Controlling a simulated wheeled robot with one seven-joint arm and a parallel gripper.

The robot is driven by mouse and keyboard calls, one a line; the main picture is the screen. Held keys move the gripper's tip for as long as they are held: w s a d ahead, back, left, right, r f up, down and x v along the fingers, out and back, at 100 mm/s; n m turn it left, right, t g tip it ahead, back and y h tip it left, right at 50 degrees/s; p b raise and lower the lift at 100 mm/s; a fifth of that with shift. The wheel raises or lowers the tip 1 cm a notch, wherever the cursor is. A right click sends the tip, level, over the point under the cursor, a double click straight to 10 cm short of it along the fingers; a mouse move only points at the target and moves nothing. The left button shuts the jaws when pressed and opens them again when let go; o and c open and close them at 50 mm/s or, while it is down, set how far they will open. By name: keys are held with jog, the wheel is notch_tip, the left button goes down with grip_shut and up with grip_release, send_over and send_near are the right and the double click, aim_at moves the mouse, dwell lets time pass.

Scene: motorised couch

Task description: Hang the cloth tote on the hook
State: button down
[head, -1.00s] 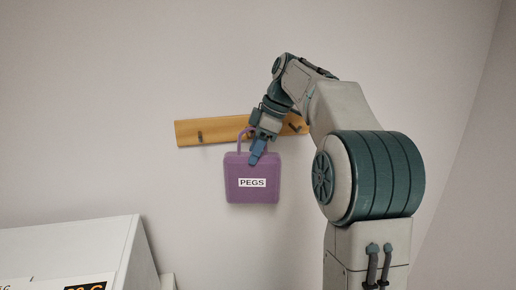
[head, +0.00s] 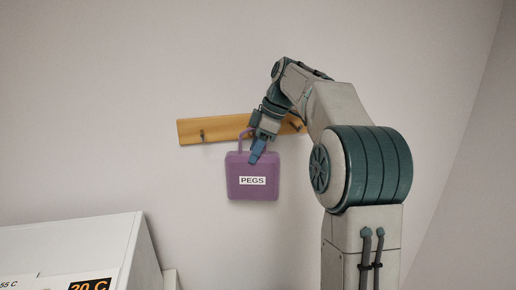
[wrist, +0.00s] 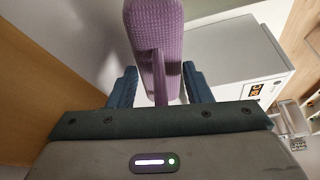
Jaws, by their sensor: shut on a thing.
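The cloth tote (head: 252,188) is purple with a white label reading PEGS. It hangs upright in front of the wall, just below the wooden hook rail. My gripper (head: 255,158) is at the tote's top and shut on it. In the wrist view, the tote (wrist: 155,40) and its strap lie between the two blue fingers (wrist: 158,88). The wooden rail (head: 222,129) is fixed to the wall, with a dark hook (head: 201,135) at its left and another (head: 295,126) at its right. My gripper and the tote's handle cover the rail's middle. I cannot tell whether the handle touches a hook.
The wall around the rail is bare.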

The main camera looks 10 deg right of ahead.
jog(key=shift+w+f, duration=0.15)
jog(key=shift+f, duration=0.05)
